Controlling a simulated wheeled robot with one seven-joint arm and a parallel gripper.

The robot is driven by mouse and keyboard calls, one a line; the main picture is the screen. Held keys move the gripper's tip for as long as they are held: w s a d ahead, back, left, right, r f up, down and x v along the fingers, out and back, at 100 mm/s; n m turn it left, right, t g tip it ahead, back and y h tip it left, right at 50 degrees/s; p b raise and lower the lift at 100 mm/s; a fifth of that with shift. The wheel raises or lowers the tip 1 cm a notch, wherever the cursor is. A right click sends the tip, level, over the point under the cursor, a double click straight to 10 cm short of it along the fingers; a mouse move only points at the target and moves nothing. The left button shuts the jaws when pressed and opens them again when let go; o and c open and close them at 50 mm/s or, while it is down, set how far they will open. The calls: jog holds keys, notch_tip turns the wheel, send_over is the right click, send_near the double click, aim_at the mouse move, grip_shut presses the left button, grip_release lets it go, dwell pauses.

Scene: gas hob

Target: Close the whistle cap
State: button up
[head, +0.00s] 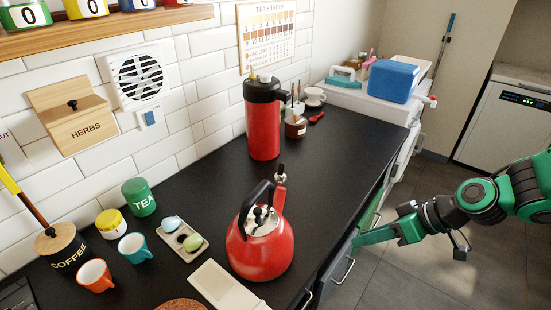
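A red kettle (262,245) with a black arched handle stands on the dark worktop, front centre. Its spout points towards the back, and the small dark whistle cap (281,170) shows at the spout tip. The cap seems to stand up from the spout, but it is too small to tell its angle surely. My gripper (432,230), on my green and black arm, is at the right, over the floor beyond the worktop edge. It is well apart from the kettle and holds nothing that I can see. Its finger opening is not clear.
A red and black flask (262,120) stands behind the kettle by the wall. A pale spoon rest (225,288), a small tray (182,240), cups and canisters lie left. A brown jar (296,127) and blue box (393,80) are farther back.

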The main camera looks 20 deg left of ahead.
jog(key=a+r+n+y, duration=0.2)
jog(key=a+r+y, duration=0.4)
jog(key=a, duration=0.6)
jog(key=m+t+y, duration=0.1)
jog(key=t+y, duration=0.2)
jog(key=y, duration=0.1)
send_near(280, 174)
jog(key=w+a+r, duration=0.2)
jog(key=a, duration=0.2)
jog(key=x, duration=1)
jog(key=shift+w, duration=0.15)
jog(key=shift+d, duration=0.1)
grip_shut()
